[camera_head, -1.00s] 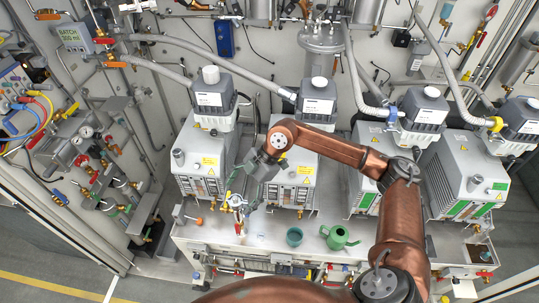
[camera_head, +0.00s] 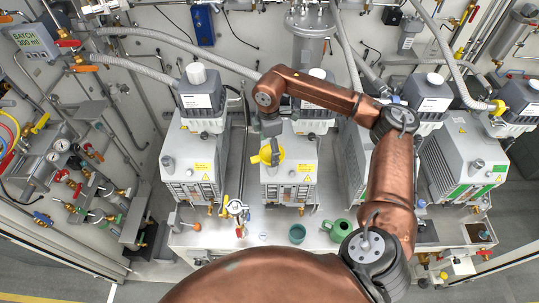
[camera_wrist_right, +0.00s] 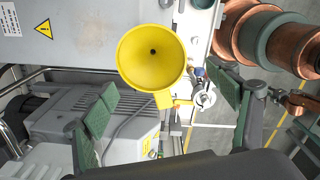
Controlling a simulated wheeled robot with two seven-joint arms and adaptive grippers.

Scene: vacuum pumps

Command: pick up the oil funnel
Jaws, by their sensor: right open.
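The oil funnel (camera_head: 266,154) is yellow and shows at the front of the second pump from the left, just below my right gripper (camera_head: 268,137). In the right wrist view the funnel (camera_wrist_right: 150,55) faces the camera with its round mouth and small dark centre hole, its yellow handle toward the gripper. My right gripper (camera_wrist_right: 165,88) is open, its green-padded fingers wide apart on either side of the handle, with nothing held. What the funnel rests on is hidden. My left gripper is not in view.
Several grey pumps (camera_head: 190,165) stand in a row on a metal bench. A green cup (camera_head: 297,233) and a green watering can (camera_head: 339,230) stand at the bench front. A small valve fitting (camera_head: 236,208) stands left of them. Hoses hang above the pumps.

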